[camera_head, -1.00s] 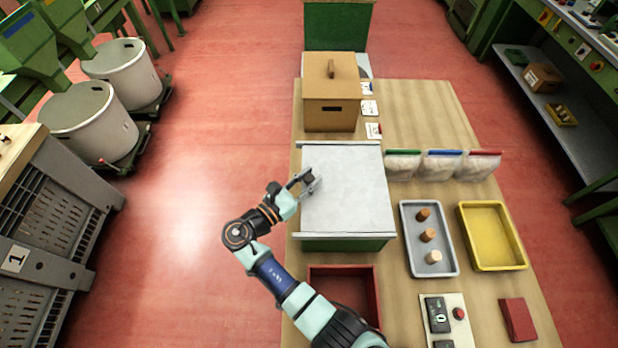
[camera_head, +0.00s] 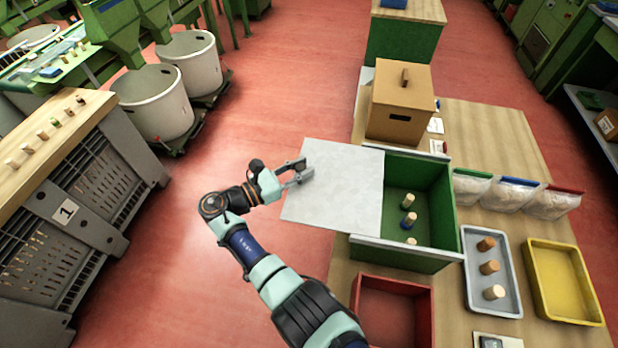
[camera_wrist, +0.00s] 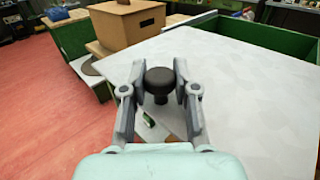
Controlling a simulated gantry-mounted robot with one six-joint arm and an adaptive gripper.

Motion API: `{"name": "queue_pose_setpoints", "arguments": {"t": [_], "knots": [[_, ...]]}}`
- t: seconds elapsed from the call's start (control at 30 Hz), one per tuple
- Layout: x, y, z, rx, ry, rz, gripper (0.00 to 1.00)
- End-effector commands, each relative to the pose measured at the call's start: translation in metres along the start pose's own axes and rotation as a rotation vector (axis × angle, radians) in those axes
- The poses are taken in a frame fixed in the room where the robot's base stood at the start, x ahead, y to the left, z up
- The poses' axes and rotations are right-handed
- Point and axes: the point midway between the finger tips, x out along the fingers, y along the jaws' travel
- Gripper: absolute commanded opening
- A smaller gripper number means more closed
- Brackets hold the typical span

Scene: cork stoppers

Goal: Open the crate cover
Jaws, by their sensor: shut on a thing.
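The crate cover (camera_head: 345,190) is a flat light-grey panel. It has slid to the left off most of the green crate (camera_head: 402,256), and its left part hangs out past the table's left side. The crate's right part is open, and several cork stoppers (camera_head: 409,201) stand in a row on its green floor. My gripper (camera_head: 300,173) is at the cover's left part. In the wrist view my gripper (camera_wrist: 160,92) has its fingers on either side of a dark round knob (camera_wrist: 160,78) on the cover and is shut on it. The cover (camera_wrist: 235,85) also fills the right of that view.
A cardboard box (camera_head: 400,107) stands behind the crate. A red bin (camera_head: 392,282) is in front. A grey tray (camera_head: 471,240) with corks, a yellow tray (camera_head: 535,262) and bags of pale material (camera_head: 515,193) are to the right. Open floor lies left of the table.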

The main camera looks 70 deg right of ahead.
Motion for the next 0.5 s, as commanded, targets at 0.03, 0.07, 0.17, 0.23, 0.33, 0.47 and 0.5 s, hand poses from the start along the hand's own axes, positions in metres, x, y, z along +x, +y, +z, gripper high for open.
{"name": "queue_pose_setpoints", "arguments": {"t": [0.03, 0.07, 0.17, 0.23, 0.33, 0.47, 0.5], "knots": [[-0.0016, 0.0016, -0.0015, -0.001, 0.000, -0.002, 0.00], [-0.0021, 0.0022, -0.0012, -0.001, 0.000, -0.002, 0.00], [-0.0030, 0.0032, -0.0001, 0.000, 0.001, -0.003, 0.00], [-0.0031, 0.0033, 0.0003, 0.000, 0.001, -0.003, 0.00], [-0.0030, 0.0032, 0.0005, 0.000, 0.001, -0.003, 0.00], [-0.0029, 0.0032, 0.0004, 0.000, 0.001, -0.003, 0.32], [-0.0029, 0.0032, 0.0004, 0.000, 0.001, -0.003, 0.39]]}}
